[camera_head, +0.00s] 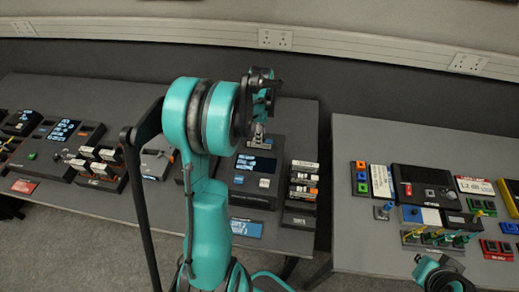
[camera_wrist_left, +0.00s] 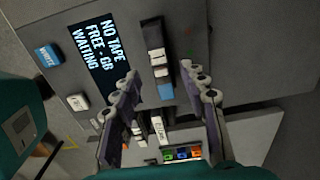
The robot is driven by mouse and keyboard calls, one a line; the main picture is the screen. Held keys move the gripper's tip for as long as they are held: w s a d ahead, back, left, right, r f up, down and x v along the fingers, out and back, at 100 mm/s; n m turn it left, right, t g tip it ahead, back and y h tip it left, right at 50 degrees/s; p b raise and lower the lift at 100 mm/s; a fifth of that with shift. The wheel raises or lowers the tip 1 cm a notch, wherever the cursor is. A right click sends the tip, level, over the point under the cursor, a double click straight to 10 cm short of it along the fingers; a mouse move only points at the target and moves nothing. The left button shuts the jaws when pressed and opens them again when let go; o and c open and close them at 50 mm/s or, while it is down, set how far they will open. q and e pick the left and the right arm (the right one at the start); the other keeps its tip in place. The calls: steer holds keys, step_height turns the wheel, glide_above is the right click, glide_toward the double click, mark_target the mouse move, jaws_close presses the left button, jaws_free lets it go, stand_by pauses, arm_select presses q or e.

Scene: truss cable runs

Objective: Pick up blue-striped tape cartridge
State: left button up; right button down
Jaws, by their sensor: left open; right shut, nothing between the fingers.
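My left gripper (camera_head: 266,88) is raised over the back of the middle tape unit (camera_head: 262,190). In the left wrist view its fingers (camera_wrist_left: 164,88) are spread and empty. Between and beyond them is a narrow grey-white piece with a blue strip (camera_wrist_left: 166,92) at the slot beside the screen. I cannot tell whether this is the blue-striped cartridge. A rack of cartridges (camera_head: 303,180), with white labels and an orange stripe, stands right of the unit; part of it shows between the fingers (camera_wrist_left: 140,131). My right gripper (camera_head: 441,272) is at the lower right, small and partly cut off.
The unit's screen (camera_wrist_left: 95,44) reads "NO TAPE FREE - GB WAITING". A blue card (camera_head: 246,228) lies at the front table edge. Another rack (camera_head: 98,165) stands left. A gap separates the right table (camera_head: 345,220), which holds several coloured blocks and a black panel.

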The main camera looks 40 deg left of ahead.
mark_target(259, 148)
arm_select(q)
steer(key=f, duration=0.3)
steer(key=shift+a+f+b, duration=0.25)
steer(key=shift+b, duration=0.15)
steer(key=shift+r, duration=0.1)
jaws_close()
